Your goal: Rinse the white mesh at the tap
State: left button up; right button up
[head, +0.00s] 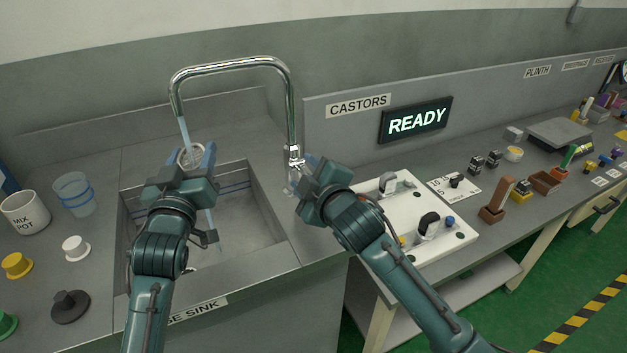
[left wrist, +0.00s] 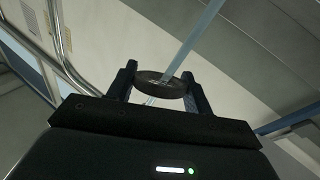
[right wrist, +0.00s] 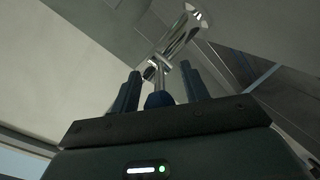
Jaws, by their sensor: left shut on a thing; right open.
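The white mesh (head: 191,153), a round rimmed disc, is held over the sink (head: 250,225) under the tap's spout. My left gripper (head: 194,160) is shut on it. In the left wrist view the disc (left wrist: 160,84) sits between the fingers. A pale blue stream of water (head: 185,132) runs from the spout onto the mesh, and water shows below it in the sink. The chrome tap (head: 291,105) arches over the sink. My right gripper (right wrist: 160,88) is open at the tap's lever, whose blue knob (right wrist: 159,100) is between the fingers; contact cannot be told.
A mix pot (head: 25,212), a clear blue-banded cup (head: 75,193) and several coloured knobbed pieces stand left of the sink. Right of the tap are a white board (head: 455,243), small blocks, a wooden-handled tool (head: 497,200) and a grey scale (head: 560,134). The sign reads READY (head: 417,121).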

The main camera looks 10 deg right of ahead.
jog(key=v, duration=1.1)
jog(key=shift+s+r, duration=0.15)
jog(key=shift+s, duration=0.2)
jog(key=shift+d, duration=0.1)
